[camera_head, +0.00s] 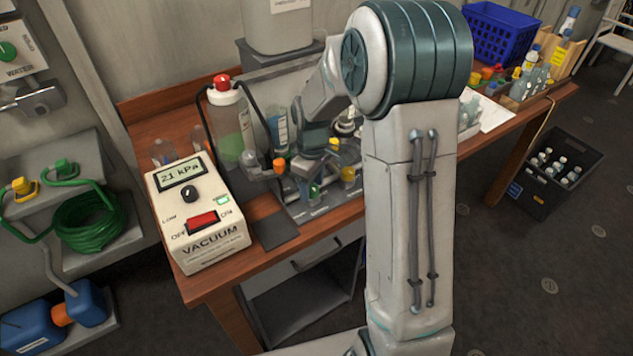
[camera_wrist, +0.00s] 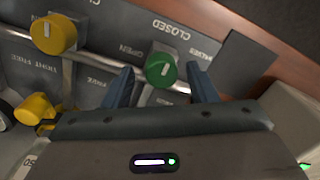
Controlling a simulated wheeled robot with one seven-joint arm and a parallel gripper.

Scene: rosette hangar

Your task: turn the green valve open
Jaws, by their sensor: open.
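The green valve (camera_wrist: 161,70) is a round knob with a pale mark, on a grey panel in the wrist view. OPEN and CLOSED are lettered upside down beside it; I cannot tell surely which word the mark points to. My gripper (camera_wrist: 160,78) is open, with one finger on each side of the green knob and a gap on both sides. In the head view the green knob (camera_head: 314,191) is small, just below my gripper (camera_head: 309,172), and partly hidden by it.
A yellow knob (camera_wrist: 54,34) sits left of the green one on the same panel, with another yellow knob (camera_wrist: 34,107) lower. The vacuum box (camera_head: 198,215) stands left of the panel, near a red-capped bottle (camera_head: 230,125). An orange knob (camera_head: 279,165) is close to my gripper.

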